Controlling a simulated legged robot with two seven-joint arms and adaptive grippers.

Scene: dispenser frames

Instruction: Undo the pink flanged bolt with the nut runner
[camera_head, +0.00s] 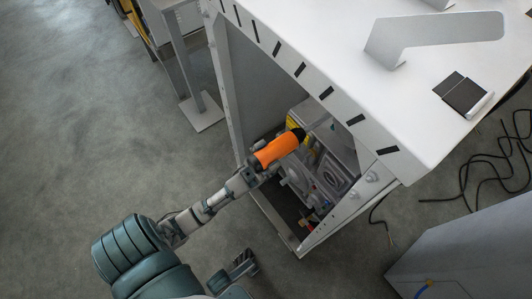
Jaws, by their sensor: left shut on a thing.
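An orange nut runner (276,151) with a dark end is held at the open side of the white cabinet. My left gripper (258,166) is shut on the nut runner, at its lower left end. The nut runner's dark end points up and right, in front of the grey machinery (333,175) inside the cabinet. I cannot make out the pink flanged bolt; the nut runner and my gripper cover part of the machinery.
The white cabinet (330,55) has a slotted top edge and a frame post (226,90) left of the opening. A bent grey plate (440,33) and a small dark box (463,94) lie on top. Black cables (487,165) lie on the floor at right. Open floor lies left.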

